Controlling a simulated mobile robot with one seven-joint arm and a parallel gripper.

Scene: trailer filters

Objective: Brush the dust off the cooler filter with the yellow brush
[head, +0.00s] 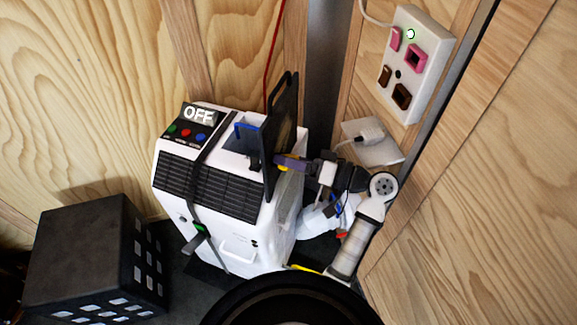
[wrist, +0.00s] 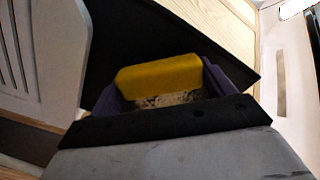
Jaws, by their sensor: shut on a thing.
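The cooler (head: 283,225) is a white box with a dark grille and a display reading OFF. The cooler filter (head: 268,150), a black-framed panel with a brownish face, stands upright at the cooler's open top. My gripper (head: 284,163) is at the filter's right-hand face. Its purple fingers are shut on the yellow brush (wrist: 158,75), a yellow block in the wrist view; only a sliver shows in the head view. A black surface, apparently the filter frame (wrist: 120,45), lies behind the brush. A speckled patch shows below the yellow block; I cannot tell whether it is dust or bristles.
A wooden wall and dark corner post (head: 328,70) stand close behind. A socket panel (head: 410,65) and a plugged-in outlet (head: 372,140) are on the right wall. A black perforated box (head: 85,245) stands at left. A red cord hangs above the filter.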

